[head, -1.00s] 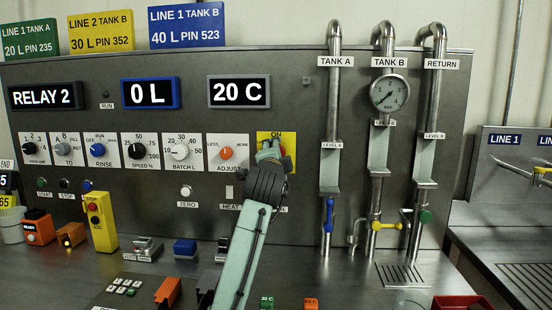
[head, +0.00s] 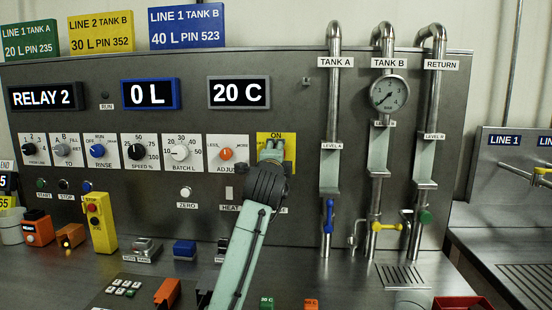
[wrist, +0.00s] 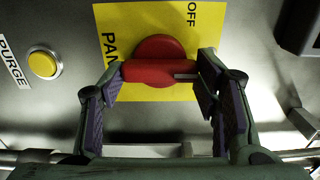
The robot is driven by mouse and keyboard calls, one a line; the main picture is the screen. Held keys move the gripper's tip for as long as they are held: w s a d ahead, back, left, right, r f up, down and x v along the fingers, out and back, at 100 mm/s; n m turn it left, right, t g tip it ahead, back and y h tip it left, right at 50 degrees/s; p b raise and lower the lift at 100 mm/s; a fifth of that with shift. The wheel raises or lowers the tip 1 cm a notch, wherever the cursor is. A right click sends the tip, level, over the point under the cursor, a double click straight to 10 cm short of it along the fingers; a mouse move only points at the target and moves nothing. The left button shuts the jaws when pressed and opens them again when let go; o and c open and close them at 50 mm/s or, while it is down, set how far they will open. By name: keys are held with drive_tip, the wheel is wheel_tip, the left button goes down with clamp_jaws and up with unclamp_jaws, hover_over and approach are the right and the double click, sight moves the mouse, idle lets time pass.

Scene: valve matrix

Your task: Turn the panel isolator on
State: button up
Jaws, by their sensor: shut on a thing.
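The panel isolator is a red knob with a bar handle (wrist: 160,70) on a yellow plate (wrist: 130,20) in the wrist view. Its bar lies level across the picture, and its white mark points right, away from the "PAN" lettering. OFF is printed at the plate's upper right; the right finger covers part of that side. In the head view the plate (head: 262,140) has ON at its top, and my gripper (head: 270,150) hides the knob. My gripper (wrist: 160,78) is shut on the red handle, one finger at each end.
A yellow PURGE button (wrist: 42,64) is left of the plate in the wrist view, and a dark block (wrist: 300,25) is at upper right. In the head view, the orange ADJUST knob (head: 226,154) is close left of my gripper. Pipes with valves (head: 329,210) stand to the right.

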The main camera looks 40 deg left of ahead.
drive_tip(key=o, duration=1.1)
drive_tip(key=shift+o, duration=0.2)
drive_tip(key=v, duration=1.2)
